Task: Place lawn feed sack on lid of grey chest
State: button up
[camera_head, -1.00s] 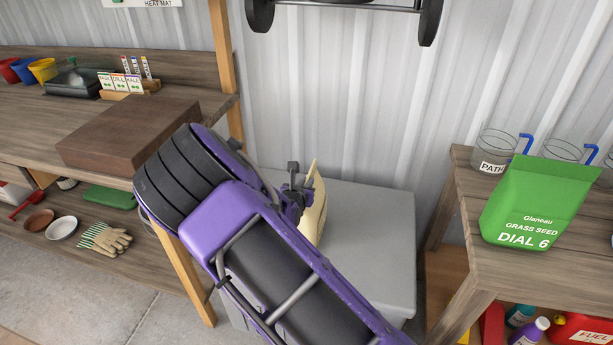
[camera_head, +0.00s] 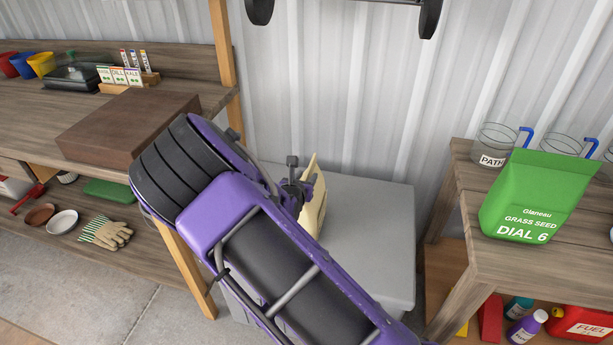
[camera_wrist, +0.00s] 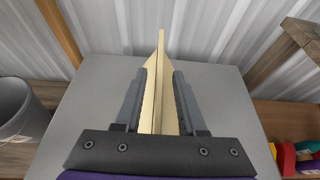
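The cream-coloured lawn feed sack (camera_head: 314,208) stands upright over the lid of the grey chest (camera_head: 375,240) in the head view; its printed face is not visible. In the wrist view the sack (camera_wrist: 158,95) shows edge-on between the two fingers of my gripper (camera_wrist: 158,78), which press on it from both sides. The grey lid (camera_wrist: 225,110) spreads out below and around it. My gripper (camera_head: 298,192) is partly hidden by my purple arm in the head view. I cannot tell whether the sack's bottom touches the lid.
A wooden bench with a brown box (camera_head: 130,128) stands left. A green grass seed bag (camera_head: 530,200) and jars sit on the right bench (camera_head: 470,240). A corrugated wall (camera_head: 330,90) is behind the chest. A wooden post (camera_head: 226,60) rises at its left. The lid's right side is bare.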

jog(key=p+v, duration=0.1)
jog(key=v, duration=1)
jog(key=shift+p, duration=0.3)
